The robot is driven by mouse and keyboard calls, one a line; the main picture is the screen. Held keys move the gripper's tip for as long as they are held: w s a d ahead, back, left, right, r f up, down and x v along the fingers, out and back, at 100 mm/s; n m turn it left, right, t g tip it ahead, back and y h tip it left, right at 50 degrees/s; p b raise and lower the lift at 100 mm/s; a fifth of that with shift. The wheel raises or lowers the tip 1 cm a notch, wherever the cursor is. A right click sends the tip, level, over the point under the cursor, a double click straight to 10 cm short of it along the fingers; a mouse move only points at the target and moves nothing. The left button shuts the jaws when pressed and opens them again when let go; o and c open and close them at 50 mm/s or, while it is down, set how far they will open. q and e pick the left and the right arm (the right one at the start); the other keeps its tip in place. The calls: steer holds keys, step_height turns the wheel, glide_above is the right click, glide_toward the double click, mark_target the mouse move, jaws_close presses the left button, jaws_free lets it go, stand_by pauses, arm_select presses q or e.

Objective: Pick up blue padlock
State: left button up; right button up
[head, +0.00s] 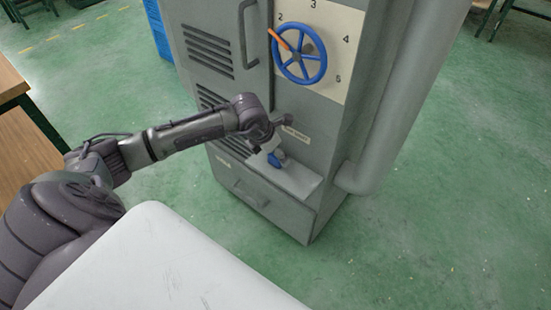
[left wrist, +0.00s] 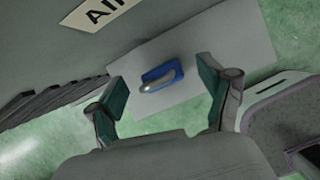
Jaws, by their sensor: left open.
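The blue padlock (left wrist: 162,74) with a silver shackle lies on the grey shelf (head: 296,180) at the front of the cabinet. It also shows in the head view (head: 276,158), partly covered by my left gripper (head: 270,144). In the left wrist view, my left gripper (left wrist: 162,88) is open, with one green-padded finger to each side of the padlock in the picture. The padlock looks beyond the fingertips, and I see no contact. My right gripper is not in view.
The grey cabinet (head: 213,95) carries a blue handwheel (head: 303,71), a vertical handle (head: 242,33) and a label (head: 296,134) above the shelf. A thick pipe (head: 385,115) runs down its right side. A wooden table (head: 22,150) stands at left. The green floor at right is clear.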

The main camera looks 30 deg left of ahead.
arm_select(q)
steer(key=x, duration=0.2)
steer(key=shift+w+d+f, duration=0.1)
steer(key=shift+w+f, duration=0.05)
steer(key=shift+f, duration=0.2)
steer(key=c, duration=1.4)
